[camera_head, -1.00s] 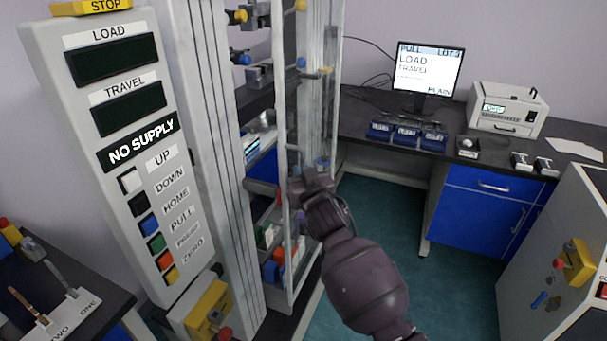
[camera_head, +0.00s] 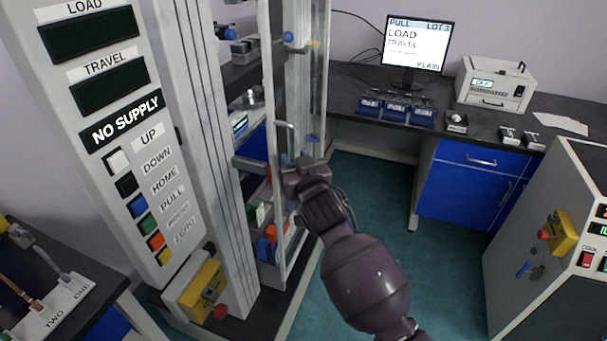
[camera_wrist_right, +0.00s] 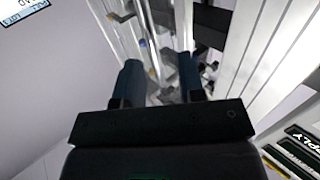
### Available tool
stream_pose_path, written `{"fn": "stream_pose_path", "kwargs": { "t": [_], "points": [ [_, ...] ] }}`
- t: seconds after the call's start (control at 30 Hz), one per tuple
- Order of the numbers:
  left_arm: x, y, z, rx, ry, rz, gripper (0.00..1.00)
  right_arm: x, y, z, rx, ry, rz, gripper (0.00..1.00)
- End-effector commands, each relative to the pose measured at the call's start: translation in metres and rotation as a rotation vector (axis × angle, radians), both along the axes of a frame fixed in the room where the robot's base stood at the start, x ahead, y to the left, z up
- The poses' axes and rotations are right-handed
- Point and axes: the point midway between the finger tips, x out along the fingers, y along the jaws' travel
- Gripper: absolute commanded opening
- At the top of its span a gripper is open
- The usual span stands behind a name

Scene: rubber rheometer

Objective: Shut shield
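The shield (camera_head: 298,95) is a tall clear panel in a pale metal frame, to the right of the test machine's column. A bracket-shaped metal handle (camera_head: 289,128) shows on it. I cannot tell how far the shield stands open. My right gripper (camera_head: 301,170) is in front of the shield's lower half, just below the handle. In the right wrist view its two dark fingers (camera_wrist_right: 160,80) are apart, with no held object visible between them; clear panel and metal parts show beyond. Contact with the shield cannot be made out. My left gripper is not in view.
The control panel (camera_head: 128,135) reads NO SUPPLY. Bins with coloured pieces (camera_head: 268,240) sit low behind the shield. A bench with a monitor (camera_head: 417,45), blue boxes (camera_head: 395,110) and a white instrument (camera_head: 495,83) is behind. Open floor (camera_head: 375,190) lies to the right.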

Motion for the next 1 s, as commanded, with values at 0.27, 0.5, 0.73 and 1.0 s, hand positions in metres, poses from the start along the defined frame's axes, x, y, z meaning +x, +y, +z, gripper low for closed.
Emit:
{"fn": "stream_pose_path", "kwargs": {
  "t": [0.27, 0.5, 0.73, 1.0],
  "points": [
    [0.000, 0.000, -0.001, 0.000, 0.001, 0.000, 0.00, -0.041, -0.013, 0.000, 0.002, 0.000, 0.000, 0.36],
    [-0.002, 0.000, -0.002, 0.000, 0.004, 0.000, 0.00, -0.056, -0.017, 0.001, 0.001, -0.003, 0.001, 0.36],
    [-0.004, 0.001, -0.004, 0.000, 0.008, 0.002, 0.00, -0.057, -0.017, 0.001, 0.001, -0.003, 0.001, 0.36],
    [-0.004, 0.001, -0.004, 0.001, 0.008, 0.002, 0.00, -0.057, -0.017, 0.001, -0.004, -0.004, 0.001, 0.36]
  ]
}}
